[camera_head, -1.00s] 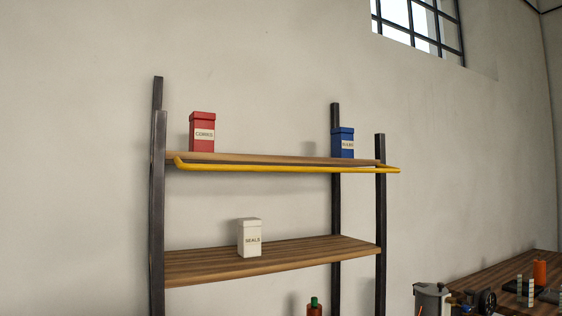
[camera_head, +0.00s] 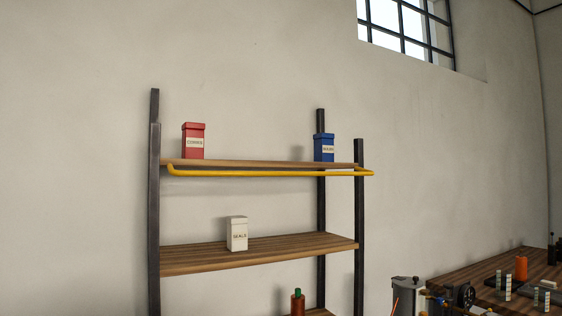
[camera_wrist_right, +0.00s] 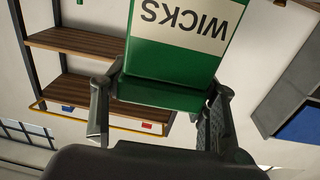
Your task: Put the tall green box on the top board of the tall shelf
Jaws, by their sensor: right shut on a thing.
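The tall green box (camera_wrist_right: 170,60), with a cream label reading WICKS, is in the right wrist view. My right gripper (camera_wrist_right: 160,105) is shut on it, with one finger on each side. The box and my right gripper are outside the head view. The tall shelf's top board (camera_head: 260,164) is in the head view, with a yellow rail (camera_head: 265,173) along its front. A red box (camera_head: 194,141) stands at its left and a blue box (camera_head: 324,147) at its right. My left gripper is in neither view.
The top board is clear between the red and blue boxes. A white box (camera_head: 237,233) stands on the board below (camera_head: 290,246). Dark posts (camera_head: 154,200) frame the shelf. A bench (camera_head: 520,260) with several parts is at the right. A bottle (camera_head: 297,301) stands lower down.

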